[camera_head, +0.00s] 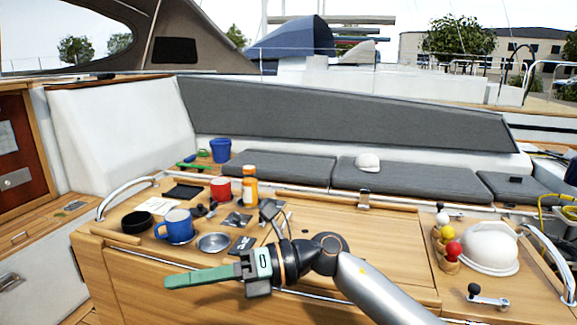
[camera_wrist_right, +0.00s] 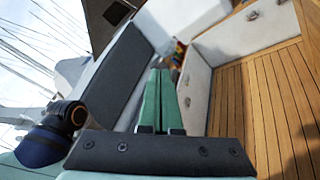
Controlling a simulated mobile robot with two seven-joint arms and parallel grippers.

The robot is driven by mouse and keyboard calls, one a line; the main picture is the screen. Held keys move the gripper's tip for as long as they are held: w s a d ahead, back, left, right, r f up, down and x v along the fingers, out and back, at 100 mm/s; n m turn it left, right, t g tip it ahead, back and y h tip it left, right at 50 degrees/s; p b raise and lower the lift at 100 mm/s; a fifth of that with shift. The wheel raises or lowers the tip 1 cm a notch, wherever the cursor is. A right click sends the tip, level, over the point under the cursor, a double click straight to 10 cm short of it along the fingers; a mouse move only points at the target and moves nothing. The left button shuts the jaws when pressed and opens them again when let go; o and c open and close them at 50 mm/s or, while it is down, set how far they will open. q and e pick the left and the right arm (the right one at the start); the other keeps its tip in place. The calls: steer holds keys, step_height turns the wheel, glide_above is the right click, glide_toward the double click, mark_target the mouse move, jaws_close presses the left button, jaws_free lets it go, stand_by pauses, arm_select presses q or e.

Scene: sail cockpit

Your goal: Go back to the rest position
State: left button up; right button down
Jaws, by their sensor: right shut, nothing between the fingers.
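My right gripper (camera_head: 200,277) reaches in from the lower right in the head view, with its green fingers pointing left above the front edge of the wooden cockpit table (camera_head: 330,249). In the right wrist view its two green fingers (camera_wrist_right: 159,98) lie together, with nothing between them. They point toward the cockpit floor and a white locker side. The right arm is bent at a dark elbow joint. My left gripper does not show in either view.
A white dome (camera_head: 489,248) and coloured balls stand right. Grey cushions (camera_head: 380,180) lie behind.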

steer(key=w+d+f+m+t+h+p, duration=0.1)
steer(key=w+d+f+m+t+h, duration=0.1)
steer(key=d+f+m+t, duration=0.65)
steer(key=w+d+f+m+t+h, duration=0.15)
steer(key=m+t, duration=0.45)
steer(key=m, duration=0.7)
steer(key=w+d+f+m+t+h+p, duration=0.1)
steer(key=w+d+f+m+t, duration=0.1)
steer(key=d+f+m+t, duration=0.65)
steer(key=s+d+f+m+g+h, duration=0.2)
steer(key=s+d+f+m+h, duration=0.15)
steer(key=f+m, duration=0.2)
steer(key=s+d+f+m+g+h, duration=0.2)
steer(key=s+f+m+h, duration=0.15)
steer(key=f, duration=0.25)
steer(key=s+d+f+m+g+h, duration=0.3)
steer(key=s+d+f+m+g, duration=0.2)
steer(key=s+f, duration=0.6)
steer(key=s+d+g, duration=0.1)
steer(key=s+d, duration=0.1)
steer(key=s, duration=0.1)
steer(key=shift+d+p, duration=0.2)
steer(key=shift+p, duration=0.2)
steer(key=shift+s+f, duration=0.1)
